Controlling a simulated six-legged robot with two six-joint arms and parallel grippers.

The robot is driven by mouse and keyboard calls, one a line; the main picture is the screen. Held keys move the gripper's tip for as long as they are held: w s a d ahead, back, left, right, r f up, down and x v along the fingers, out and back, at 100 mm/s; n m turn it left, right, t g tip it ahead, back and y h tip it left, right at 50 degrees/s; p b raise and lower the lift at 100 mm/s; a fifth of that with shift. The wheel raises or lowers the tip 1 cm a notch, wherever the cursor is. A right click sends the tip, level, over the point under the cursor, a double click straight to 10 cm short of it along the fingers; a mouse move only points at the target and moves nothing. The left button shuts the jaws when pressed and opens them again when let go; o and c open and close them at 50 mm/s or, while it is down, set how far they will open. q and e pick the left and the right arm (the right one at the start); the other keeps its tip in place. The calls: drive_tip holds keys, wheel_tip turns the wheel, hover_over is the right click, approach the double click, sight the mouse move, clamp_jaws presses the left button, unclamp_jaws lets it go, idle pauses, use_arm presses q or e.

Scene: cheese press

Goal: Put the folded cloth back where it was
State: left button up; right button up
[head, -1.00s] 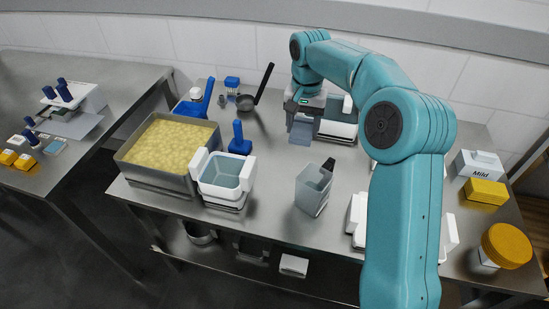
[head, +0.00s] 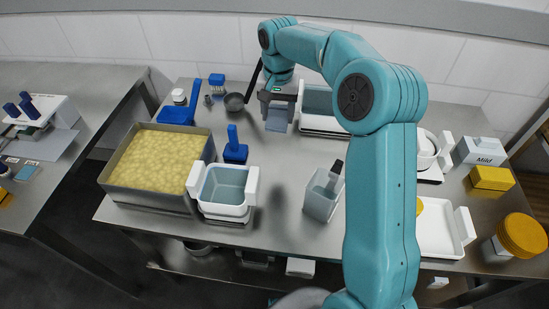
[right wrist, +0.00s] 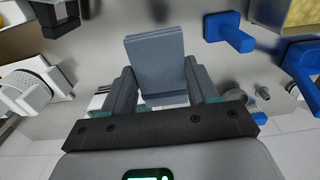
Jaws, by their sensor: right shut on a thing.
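The folded cloth (head: 277,122) is a blue-grey flat pad. My right gripper (head: 279,104) is shut on it and holds it over the back of the steel table, just left of a blue-grey tub on a white base (head: 319,101). In the right wrist view the cloth (right wrist: 155,62) is pinched between both fingers of the gripper (right wrist: 160,92), its folded layers showing. Whether the cloth touches the tabletop is hard to tell. My left gripper is not in view.
A curd vat (head: 158,160), a pale tub (head: 224,188), a blue-handled tool (head: 235,151) and a clear jug (head: 322,195) stand nearer. The mid-table (head: 275,165) is clear.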

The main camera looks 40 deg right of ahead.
hover_over(278, 165)
wheel_tip(278, 165, down, 13)
drive_tip(key=shift+f+b, duration=0.1)
drive_tip(key=shift+b, duration=0.35)
drive_tip(key=shift+w+d+f, duration=0.1)
drive_tip(key=shift+w+f, duration=0.05)
drive_tip(key=shift+f, duration=0.55)
wheel_tip(278, 165, down, 3)
drive_tip(key=shift+f, duration=0.35)
drive_tip(key=o, duration=1.1)
drive_tip(key=shift+f, duration=0.15)
drive_tip(key=shift+c, duration=0.2)
